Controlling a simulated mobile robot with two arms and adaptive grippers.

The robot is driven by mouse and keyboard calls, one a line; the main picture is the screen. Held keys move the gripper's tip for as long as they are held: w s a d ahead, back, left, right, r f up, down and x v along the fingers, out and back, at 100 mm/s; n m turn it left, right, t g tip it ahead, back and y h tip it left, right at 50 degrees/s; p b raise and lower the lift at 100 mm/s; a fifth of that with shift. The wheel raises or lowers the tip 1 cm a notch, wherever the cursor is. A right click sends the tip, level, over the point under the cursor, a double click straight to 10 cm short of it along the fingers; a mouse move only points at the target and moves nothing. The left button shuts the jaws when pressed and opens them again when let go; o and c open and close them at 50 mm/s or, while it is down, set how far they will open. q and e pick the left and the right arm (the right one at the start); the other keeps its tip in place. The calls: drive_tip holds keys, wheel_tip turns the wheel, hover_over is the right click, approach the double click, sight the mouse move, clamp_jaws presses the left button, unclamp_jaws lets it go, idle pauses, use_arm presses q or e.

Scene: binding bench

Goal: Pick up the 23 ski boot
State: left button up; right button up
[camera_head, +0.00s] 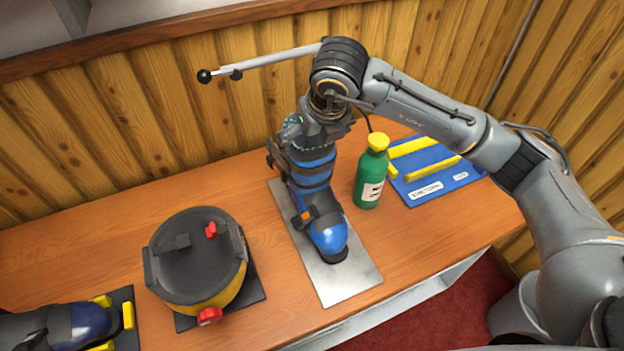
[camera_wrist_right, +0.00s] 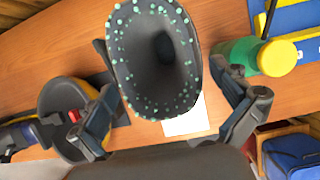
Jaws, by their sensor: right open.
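A blue and black ski boot (camera_head: 328,231) stands on a metal plate (camera_head: 347,285) on the bench. Its size marking cannot be read. My right gripper (camera_head: 300,142) is at the top of this boot's shaft, partly hidden by my wrist. In the right wrist view the boot's dark open cuff (camera_wrist_right: 155,60) lies between the two spread fingers. The fingers are open, with one on each side of the cuff; contact cannot be told. A second blue and black boot (camera_head: 62,326) lies at the lower left, cut off by the frame. My left gripper is not in view.
A green bottle (camera_head: 368,182) with a yellow cap stands close right of the boot. A blue board (camera_head: 436,187) with yellow bars lies behind it. A black and yellow pot (camera_head: 197,262) stands left of the plate. A wooden wall is behind.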

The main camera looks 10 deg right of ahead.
drive_tip(key=shift+w+f, duration=0.2)
drive_tip(key=shift+f, duration=0.4)
drive_tip(key=c, duration=1.4)
drive_tip(key=shift+w+r, duration=0.1)
drive_tip(key=shift+r, duration=0.05)
drive_tip(key=shift+c, duration=0.4)
